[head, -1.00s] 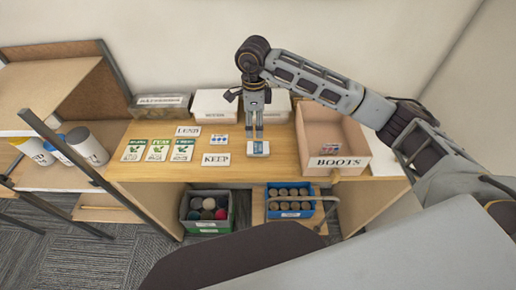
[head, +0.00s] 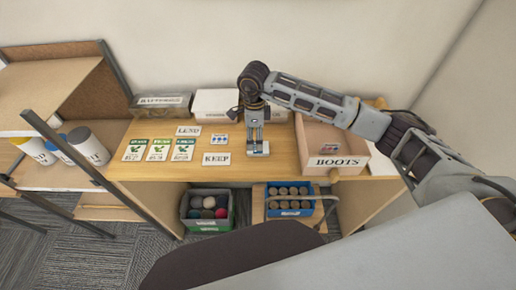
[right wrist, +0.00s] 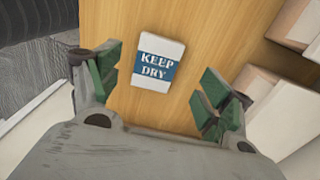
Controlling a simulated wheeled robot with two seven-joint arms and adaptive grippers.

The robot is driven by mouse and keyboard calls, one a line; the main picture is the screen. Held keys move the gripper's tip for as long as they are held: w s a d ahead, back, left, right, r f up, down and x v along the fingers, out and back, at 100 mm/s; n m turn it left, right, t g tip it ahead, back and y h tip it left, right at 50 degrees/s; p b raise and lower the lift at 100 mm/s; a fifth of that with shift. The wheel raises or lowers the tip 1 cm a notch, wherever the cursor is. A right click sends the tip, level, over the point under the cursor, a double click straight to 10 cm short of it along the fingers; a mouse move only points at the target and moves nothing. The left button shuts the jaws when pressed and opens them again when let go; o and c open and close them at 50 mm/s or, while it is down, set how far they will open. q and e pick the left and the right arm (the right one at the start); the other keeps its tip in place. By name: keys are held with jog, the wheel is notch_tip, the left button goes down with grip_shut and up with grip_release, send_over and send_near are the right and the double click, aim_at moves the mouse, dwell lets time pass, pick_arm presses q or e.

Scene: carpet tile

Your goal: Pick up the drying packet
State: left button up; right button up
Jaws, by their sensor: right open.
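The drying packet (right wrist: 159,63) is a small white packet with a blue band reading KEEP DRY. It lies flat on the wooden desk top. In the head view the packet (head: 261,149) is partly hidden behind my right gripper's fingers. My right gripper (head: 254,141) is above it, pointing down. In the right wrist view my right gripper (right wrist: 157,92) is open, its green-padded fingers on either side of the packet and apart from it. My left gripper is not in view.
The BOOTS box (head: 338,162) stands to the right. A KEEP card (head: 216,159), a LEND card (head: 188,131), several seed packets (head: 158,149) and a small white packet (head: 219,139) lie to the left. White boxes (head: 212,103) stand behind.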

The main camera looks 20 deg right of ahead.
jog(key=shift+s+d+f+p, duration=0.15)
jog(key=shift+f+p, duration=0.1)
jog(key=shift+f, duration=0.4)
jog(key=shift+s+a+f+p, duration=0.1)
jog(key=shift+f+p, duration=0.15)
jog(key=shift+f, duration=1.65)
jog(key=c, duration=1.1)
